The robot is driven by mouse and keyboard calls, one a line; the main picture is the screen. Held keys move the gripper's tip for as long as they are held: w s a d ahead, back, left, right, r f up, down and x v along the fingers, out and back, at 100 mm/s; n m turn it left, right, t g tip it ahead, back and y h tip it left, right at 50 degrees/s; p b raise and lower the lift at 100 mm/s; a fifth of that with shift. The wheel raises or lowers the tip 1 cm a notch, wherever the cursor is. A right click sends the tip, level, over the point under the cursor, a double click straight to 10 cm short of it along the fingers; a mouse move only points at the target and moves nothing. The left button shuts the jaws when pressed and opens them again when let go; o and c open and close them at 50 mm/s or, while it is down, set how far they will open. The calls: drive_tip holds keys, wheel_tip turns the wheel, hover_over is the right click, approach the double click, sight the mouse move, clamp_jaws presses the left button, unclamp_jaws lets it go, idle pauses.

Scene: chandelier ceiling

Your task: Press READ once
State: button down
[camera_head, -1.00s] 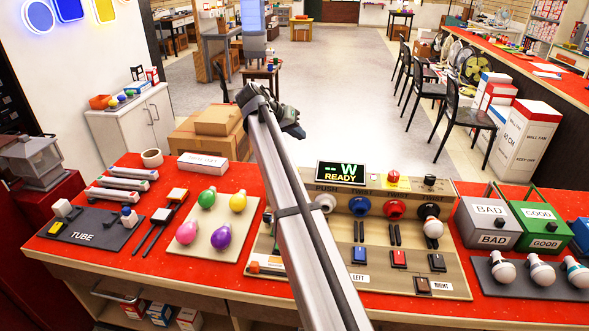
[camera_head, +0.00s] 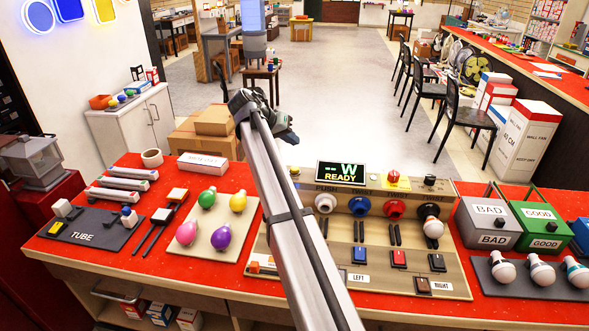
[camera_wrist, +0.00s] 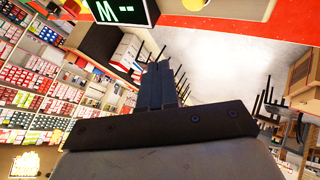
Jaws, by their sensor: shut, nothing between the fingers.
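A beige test panel (camera_head: 418,268) stands on the red counter. Its display (camera_head: 342,172) reads "-- W READY"; part of it also shows upside down in the wrist view (camera_wrist: 122,11). Beside the display are a small red button on a yellow base (camera_head: 393,178) and a dark knob (camera_head: 430,180). Lower on the panel are a blue button (camera_head: 359,255), a red button (camera_head: 398,258) and a black button (camera_head: 437,262). I cannot make out a READ label; my arm covers the panel's left part. My gripper (camera_wrist: 161,72) is shut and empty, raised beyond the panel, touching nothing.
Several colored bulbs stand on a pale board (camera_head: 218,252) at left, near a TUBE board (camera_head: 95,240). A grey BAD box (camera_head: 487,222) and a green GOOD box (camera_head: 541,227) stand at right.

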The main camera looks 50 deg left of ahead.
sight(292, 169)
drive_tip(key=shift+f, duration=3.45)
drive_tip(key=shift+f, duration=0.15)
drive_tip(key=shift+f, duration=0.25)
drive_tip(key=shift+f, duration=0.45)
drive_tip(key=shift+r, duration=0.1)
idle(0.4)
drive_tip(key=shift+r, duration=0.8)
drive_tip(key=shift+r, duration=0.15)
drive_tip(key=shift+r, duration=2.35)
